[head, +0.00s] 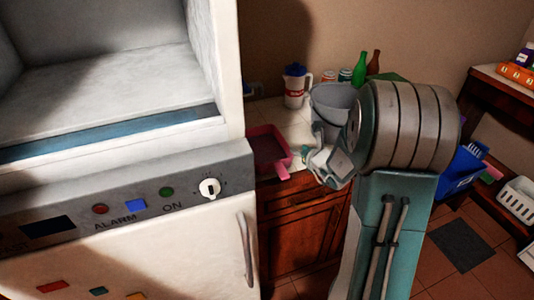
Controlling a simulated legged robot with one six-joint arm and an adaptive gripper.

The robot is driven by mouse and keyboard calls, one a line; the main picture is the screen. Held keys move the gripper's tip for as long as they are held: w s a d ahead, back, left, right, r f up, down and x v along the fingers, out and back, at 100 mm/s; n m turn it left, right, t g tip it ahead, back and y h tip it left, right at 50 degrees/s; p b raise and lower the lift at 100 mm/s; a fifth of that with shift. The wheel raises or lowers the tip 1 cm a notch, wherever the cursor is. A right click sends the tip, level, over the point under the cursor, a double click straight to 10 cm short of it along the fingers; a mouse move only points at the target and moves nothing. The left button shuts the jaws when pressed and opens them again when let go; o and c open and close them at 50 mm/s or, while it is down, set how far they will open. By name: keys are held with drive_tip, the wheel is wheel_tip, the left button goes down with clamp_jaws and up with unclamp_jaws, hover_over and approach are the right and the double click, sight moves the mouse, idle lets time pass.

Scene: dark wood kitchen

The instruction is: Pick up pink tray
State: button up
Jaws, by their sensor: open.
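The pink tray (268,150) lies on the light countertop (290,118), in the middle of the head view. Its left side is partly hidden behind the white fridge. The tray looks empty. My gripper (311,147) is just right of the tray, at about the height of its rim, with its fingers pointing left toward it. The gripper is open and holds nothing. I cannot tell whether a fingertip touches the tray's right edge.
The white fridge (190,160) stands close on the left. Behind the gripper are a grey bucket (333,100), a white jug (295,88) with a blue lid, a green bottle (359,70) and a brown bottle (373,63). A blue crate (462,172) and a white basket (518,205) are at right.

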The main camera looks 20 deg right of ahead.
sight(288, 147)
drive_tip(key=x, duration=0.2)
drive_tip(key=shift+w+f, duration=0.15)
drive_tip(key=shift+w, duration=0.05)
drive_tip(key=shift+w+a+f, duration=0.25)
drive_tip(key=shift+w+a, duration=0.05)
drive_tip(key=shift+w, duration=0.25)
drive_tip(key=x, duration=0.3)
drive_tip(key=shift+w+f, duration=0.25)
drive_tip(key=shift+f, duration=0.05)
drive_tip(key=shift+w+d+f, duration=0.1)
drive_tip(key=shift+w, duration=0.25)
clamp_jaws()
